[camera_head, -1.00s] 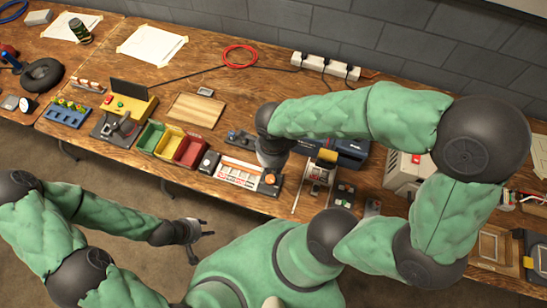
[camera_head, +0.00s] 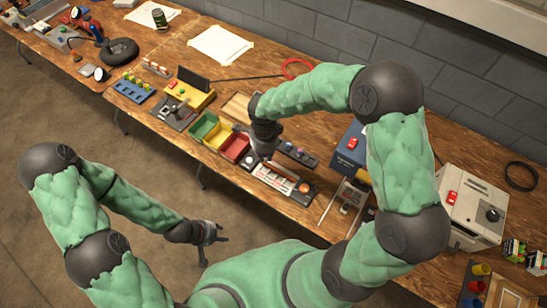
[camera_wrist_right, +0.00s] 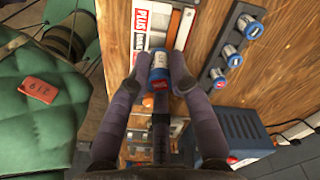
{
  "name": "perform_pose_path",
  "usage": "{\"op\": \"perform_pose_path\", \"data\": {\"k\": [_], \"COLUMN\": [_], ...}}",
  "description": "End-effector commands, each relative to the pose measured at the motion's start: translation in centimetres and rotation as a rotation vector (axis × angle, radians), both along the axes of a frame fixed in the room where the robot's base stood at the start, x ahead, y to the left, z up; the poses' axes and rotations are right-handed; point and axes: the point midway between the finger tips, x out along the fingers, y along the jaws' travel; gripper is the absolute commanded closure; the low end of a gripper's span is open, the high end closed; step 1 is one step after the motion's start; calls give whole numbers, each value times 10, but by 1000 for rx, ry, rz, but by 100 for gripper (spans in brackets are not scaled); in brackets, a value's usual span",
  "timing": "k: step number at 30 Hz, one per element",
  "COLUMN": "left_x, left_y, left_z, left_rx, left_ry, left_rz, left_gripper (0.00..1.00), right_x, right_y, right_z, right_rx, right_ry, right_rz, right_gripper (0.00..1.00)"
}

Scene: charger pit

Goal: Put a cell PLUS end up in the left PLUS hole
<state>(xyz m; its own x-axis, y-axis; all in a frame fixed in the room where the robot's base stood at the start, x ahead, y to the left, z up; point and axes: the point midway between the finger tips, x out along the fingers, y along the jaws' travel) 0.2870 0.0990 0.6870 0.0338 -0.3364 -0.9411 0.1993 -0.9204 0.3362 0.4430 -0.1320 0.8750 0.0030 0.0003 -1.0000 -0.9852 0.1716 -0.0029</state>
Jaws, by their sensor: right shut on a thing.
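The charger (camera_head: 272,178) with white label strips lies near the table's front edge. In the right wrist view its PLUS lettering (camera_wrist_right: 144,18) shows at the top. My right gripper (camera_head: 262,155) is at the charger's back left, beside the red bin. In the wrist view the right gripper (camera_wrist_right: 160,72) is shut on a blue cell (camera_wrist_right: 158,62) with a pale end band and a red mark. I cannot tell which end is PLUS, and the left PLUS hole is not clear. My left gripper (camera_head: 215,235) is open and empty, off the table front.
A dark rack with several blue cells (camera_wrist_right: 232,56) stands right of the charger in the wrist view. Green, yellow and red bins (camera_head: 234,147) sit left of it in the head view. A blue box (camera_head: 350,150) stands to the right.

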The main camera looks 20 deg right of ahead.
Motion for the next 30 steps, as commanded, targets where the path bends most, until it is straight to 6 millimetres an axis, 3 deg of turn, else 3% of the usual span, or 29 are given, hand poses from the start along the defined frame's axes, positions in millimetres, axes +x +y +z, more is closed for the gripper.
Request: {"op": "perform_pose_path", "data": {"k": [11,30], "left_x": [0,0], "left_y": [0,0], "left_z": [-4,-41], "left_rx": [0,0], "left_ry": [0,0], "left_rz": [0,0], "left_gripper": [60,60], "right_x": [6,6], "right_y": [3,3], "right_z": [-13,-68], "right_rx": [0,0], "right_ry": [0,-1], "right_rz": [13,12], "right_gripper": [100,100]}}
